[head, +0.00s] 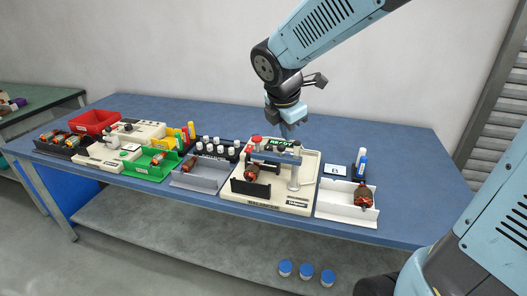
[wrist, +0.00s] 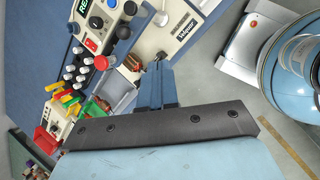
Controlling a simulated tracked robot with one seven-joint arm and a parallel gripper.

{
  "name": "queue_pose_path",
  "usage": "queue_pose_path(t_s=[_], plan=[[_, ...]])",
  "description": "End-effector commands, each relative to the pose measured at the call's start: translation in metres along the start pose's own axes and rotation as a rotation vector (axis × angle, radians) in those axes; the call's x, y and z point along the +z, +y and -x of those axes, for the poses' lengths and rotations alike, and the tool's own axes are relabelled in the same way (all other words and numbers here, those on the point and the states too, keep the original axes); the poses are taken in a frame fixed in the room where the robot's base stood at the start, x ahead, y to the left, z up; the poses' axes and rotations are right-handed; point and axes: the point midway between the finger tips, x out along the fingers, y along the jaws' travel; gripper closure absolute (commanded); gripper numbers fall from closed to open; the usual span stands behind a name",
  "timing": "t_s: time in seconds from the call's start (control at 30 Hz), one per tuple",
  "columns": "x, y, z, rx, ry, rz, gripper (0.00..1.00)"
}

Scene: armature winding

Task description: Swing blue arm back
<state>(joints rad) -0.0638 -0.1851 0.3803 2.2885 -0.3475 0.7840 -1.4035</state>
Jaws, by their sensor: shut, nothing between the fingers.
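The cream armature machine (head: 262,207) stands at the middle of the blue bench in the head view. Its blue arm (head: 272,157) runs across it near the grey post (head: 294,177), above a brown armature (head: 251,173). My gripper (head: 287,131) points down just behind and above the blue arm, over the machine's back part. In the wrist view my fingers (wrist: 157,68) are together and empty, with the cream machine (wrist: 178,22) beyond them.
A white tray (head: 333,211) with a brown armature is right of the machine. A grey tray (head: 207,181) and a green tray (head: 143,172) are left. White-capped bottles (head: 216,145) stand close to the machine's left. The bench's right end is clear.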

Motion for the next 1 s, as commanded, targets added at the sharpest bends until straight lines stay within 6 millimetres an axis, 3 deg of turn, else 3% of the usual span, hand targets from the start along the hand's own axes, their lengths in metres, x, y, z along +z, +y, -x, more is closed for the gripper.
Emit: queue_pose_path(t_s=[0.13, 0.33, 0.83, 1.0], plan=[[-0.031, 0.029, -0.022, -0.002, 0.02, 0.365, 1.0], [-0.057, 0.049, -0.036, 0.013, 0.037, 0.652, 1.0], [-0.062, 0.053, -0.041, 0.016, 0.04, 0.718, 1.0], [-0.063, 0.053, -0.054, 0.014, 0.041, 0.718, 1.0]])
